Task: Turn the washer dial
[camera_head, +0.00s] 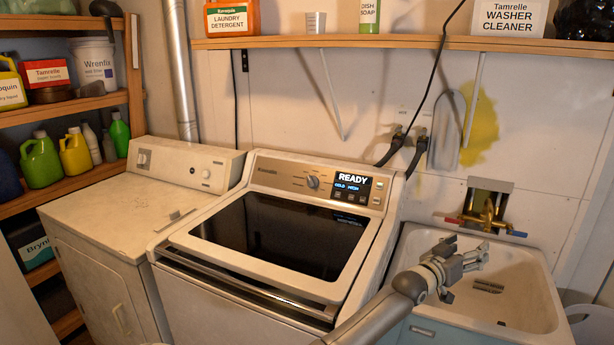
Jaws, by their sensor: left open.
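The washer (168,240) stands in the middle, its dark glass lid (285,235) shut. The washer dial (313,182) is a small round grey knob on the panel at the back, left of the display (352,186). The display is lit and reads READY, with COLD and HIGH below. My left gripper (482,258) is open and empty over the left part of the sink, right of the washer and well away from the dial. Its arm comes in from the bottom and covers the washer's front right corner. My right gripper is not in view.
A dryer (110,215) with its own knobs stands left of the washer. The sink (530,300) with a brass tap (487,220) is at the right. A shelf (380,42) with detergent runs above; hoses (400,145) hang behind the washer. The space above the lid is free.

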